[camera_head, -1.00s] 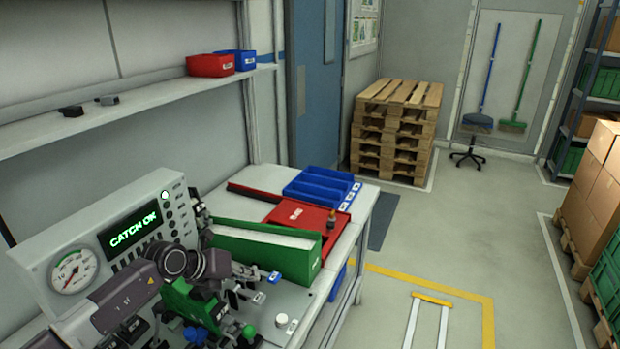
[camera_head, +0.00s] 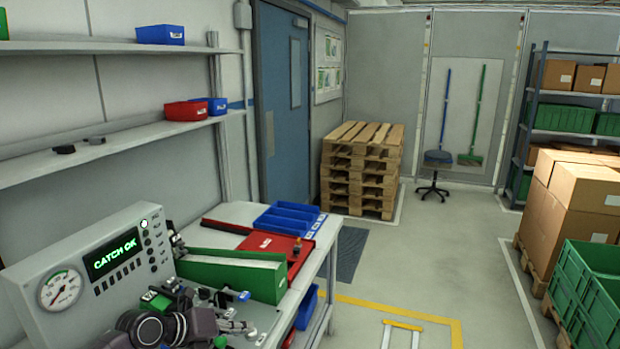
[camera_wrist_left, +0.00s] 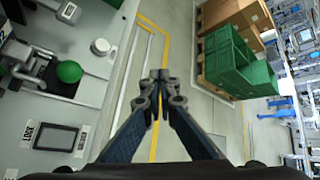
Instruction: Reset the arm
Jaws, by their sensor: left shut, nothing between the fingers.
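My left gripper (camera_head: 240,327) is at the bottom of the head view, over the bench in front of the grey test panel (camera_head: 130,215). In the left wrist view my left gripper (camera_wrist_left: 160,78) has its fingertips together with nothing between them. It hangs over the bench edge and floor side in that view, apart from any object. The lower part of my left arm (camera_head: 150,328) is cut off by the picture's edge. My right gripper is in neither view.
The panel has a dial (camera_head: 60,290) and a lit "CATCH OK" display (camera_head: 113,255). A green fixture tray (camera_head: 235,275), red tray (camera_head: 270,243) and blue bins (camera_head: 288,218) occupy the bench (camera_head: 327,240). Stacked pallets (camera_head: 360,170) stand behind.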

